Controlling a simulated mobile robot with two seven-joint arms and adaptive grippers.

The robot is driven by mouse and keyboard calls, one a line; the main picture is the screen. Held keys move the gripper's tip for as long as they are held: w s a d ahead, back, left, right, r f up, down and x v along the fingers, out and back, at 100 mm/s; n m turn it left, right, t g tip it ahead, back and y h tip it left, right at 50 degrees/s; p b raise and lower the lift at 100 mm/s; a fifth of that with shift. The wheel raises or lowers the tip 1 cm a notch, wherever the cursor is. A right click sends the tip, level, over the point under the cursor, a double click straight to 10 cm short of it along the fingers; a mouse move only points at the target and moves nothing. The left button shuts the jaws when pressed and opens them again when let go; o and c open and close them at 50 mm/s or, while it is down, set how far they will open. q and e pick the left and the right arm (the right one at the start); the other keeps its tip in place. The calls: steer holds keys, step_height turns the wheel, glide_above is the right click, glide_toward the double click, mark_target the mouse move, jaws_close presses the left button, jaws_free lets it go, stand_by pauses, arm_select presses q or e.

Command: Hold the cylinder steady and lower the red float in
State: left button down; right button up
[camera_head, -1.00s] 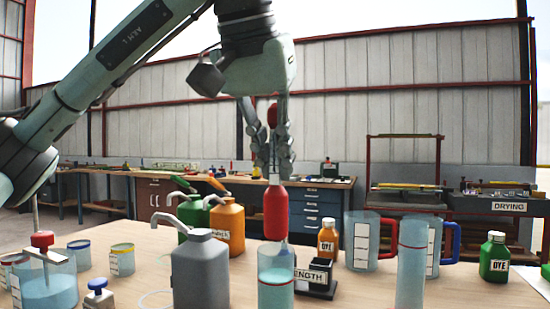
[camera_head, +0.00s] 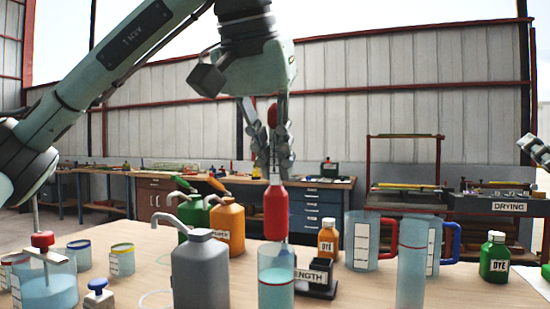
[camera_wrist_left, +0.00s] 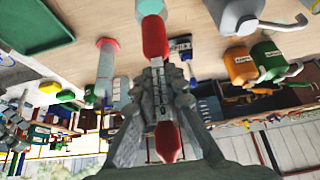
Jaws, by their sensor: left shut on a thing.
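My left gripper (camera_head: 273,168) is shut on the thin middle of the red float (camera_head: 276,212), which hangs upright. The float's thick red bulb is below the fingers and a smaller red end shows above them. In the left wrist view the bulb (camera_wrist_left: 154,38) also shows. A clear cylinder (camera_head: 276,292) with blue-green liquid and a red line stands below the bulb; the bulb's lower end is close to its rim, and I cannot tell whether it is inside. A taller clear cylinder (camera_head: 411,275) stands to the right. My right gripper (camera_head: 537,150) shows partly at the right edge, its jaws unclear.
A grey bottle (camera_head: 200,270) stands close left of the cylinder, with orange (camera_head: 228,228) and green pump bottles behind. A small dye bottle (camera_head: 328,240) and a dark labelled block (camera_head: 318,278) are close right. Clear jugs (camera_head: 362,240) and a green dye bottle (camera_head: 494,258) stand further right.

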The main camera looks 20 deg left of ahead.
steer(key=s+a+f+n+g+y, duration=0.1)
steer(key=a+f+n+g+y, duration=0.3)
steer(key=a, duration=0.4)
steer(key=s+a+f+n+g+y, duration=0.1)
steer(key=a+f+n+g+y, duration=0.15)
steer(key=a+n+y, duration=0.45)
steer(key=a+f+n+g+y, duration=0.25)
steer(key=a+n+g, duration=0.2)
steer(key=a, duration=0.45)
steer(key=s+a+f+n+g, duration=0.1)
steer(key=s+f+n+g, duration=0.2)
steer(key=f+g, duration=0.1)
steer(key=s+a+f+n+g+h, duration=0.1)
steer(key=s+a+f+n+g, duration=0.1)
steer(key=f, duration=0.4)
steer(key=s+a+f+n+g, duration=0.2)
steer(key=s+f+n+g, duration=0.2)
steer(key=s+f+g, duration=0.1)
steer(key=shift+f+g, duration=0.3)
steer(key=shift+g, duration=0.4)
steer(key=shift+s+a+f, duration=0.15)
steer(key=shift+f, duration=0.05)
steer(key=shift+x, duration=4.75)
steer(key=shift+f, duration=0.15)
steer(key=c, duration=1.7)
steer(key=shift+c, duration=0.2)
